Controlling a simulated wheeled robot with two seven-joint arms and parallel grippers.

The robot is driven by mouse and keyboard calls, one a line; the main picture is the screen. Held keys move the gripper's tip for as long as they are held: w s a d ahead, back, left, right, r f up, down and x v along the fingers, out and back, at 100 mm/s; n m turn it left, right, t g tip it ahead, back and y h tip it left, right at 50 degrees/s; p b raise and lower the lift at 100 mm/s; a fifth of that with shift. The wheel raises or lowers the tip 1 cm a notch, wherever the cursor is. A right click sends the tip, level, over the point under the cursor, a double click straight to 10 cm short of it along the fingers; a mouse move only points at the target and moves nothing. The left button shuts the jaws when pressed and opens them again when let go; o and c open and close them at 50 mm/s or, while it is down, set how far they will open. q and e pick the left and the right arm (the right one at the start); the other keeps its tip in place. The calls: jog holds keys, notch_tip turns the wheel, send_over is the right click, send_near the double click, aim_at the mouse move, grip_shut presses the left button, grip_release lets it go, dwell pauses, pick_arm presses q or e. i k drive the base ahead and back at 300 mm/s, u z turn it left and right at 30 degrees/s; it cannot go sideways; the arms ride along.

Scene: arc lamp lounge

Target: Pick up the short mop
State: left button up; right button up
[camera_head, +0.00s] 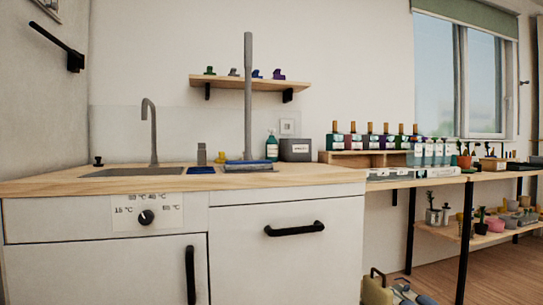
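The short mop (248,100) stands upright on the wooden counter (310,177). It has a long grey handle and a flat blue head (248,165) resting on the countertop near the back. The handle's top rises above the wall shelf and passes in front of it. Neither of my grippers is in view.
A sink with a tall faucet (151,130) is left of the mop. A green bottle (271,147) and a grey box (296,149) stand right of it. The wall shelf (262,85) holds small items. Shelves (440,181) with bottles and plants stand at right.

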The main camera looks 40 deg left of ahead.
aim_at(248, 164)
jog(key=u, duration=0.55)
jog(key=i, duration=0.85)
jog(key=u, duration=0.75)
